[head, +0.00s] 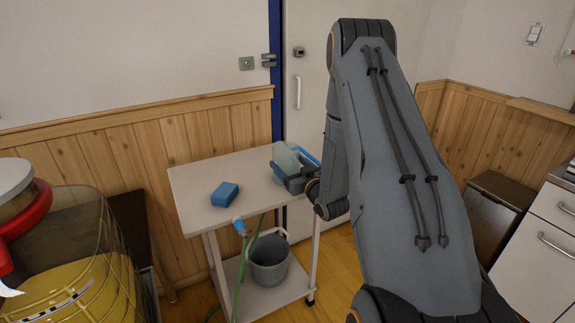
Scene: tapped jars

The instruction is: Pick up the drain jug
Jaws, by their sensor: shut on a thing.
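The drain jug (286,157) is a pale, translucent vessel with blue parts, at the right end of the white cart's top. My gripper (288,176) is shut on it from the near right side, and its dark jaws hide the jug's lower part. I cannot tell whether the jug's base touches the cart top. My arm covers the area right of it.
A blue sponge-like block (225,194) lies on the white cart (205,171). A hose with a blue end (240,227) hangs at its front edge. A grey bucket (268,263) stands on the lower shelf. A large jar with yellow contents (75,255) is at left.

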